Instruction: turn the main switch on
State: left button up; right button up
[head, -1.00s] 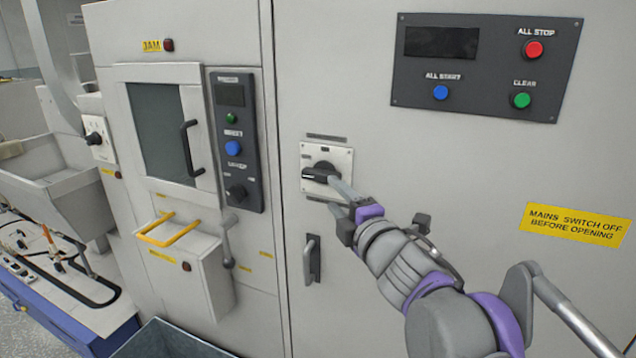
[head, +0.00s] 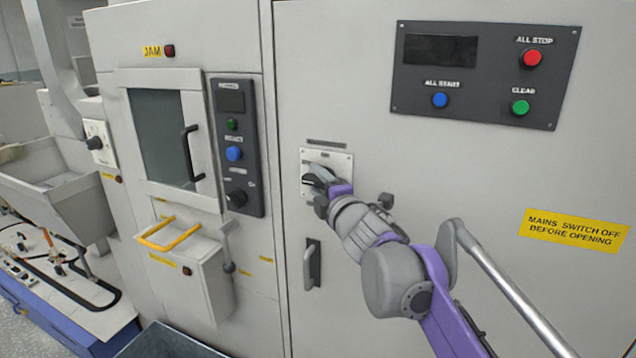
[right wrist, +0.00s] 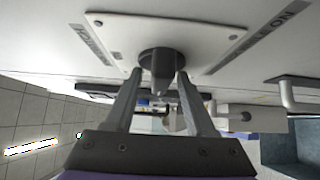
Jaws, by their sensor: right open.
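The main switch is a black rotary knob (head: 312,181) on a pale square plate (head: 341,160) on the grey cabinet door. My right gripper (head: 316,174) is at the plate and covers much of the knob in the head view. In the right wrist view the dark knob (right wrist: 160,62) stands between the two spread fingers, one on each side. The fingers are open; I cannot tell whether either touches the knob. The knob's exact angle is hard to tell. My left gripper is not in view.
A door handle (head: 312,264) sits just below the switch plate. A dark control panel (head: 484,118) with coloured buttons is up right, above a yellow warning label (head: 573,231). A box with a yellow handle (head: 168,234) juts out at left. The door around the plate is mostly flat.

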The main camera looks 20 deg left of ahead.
grip_shut()
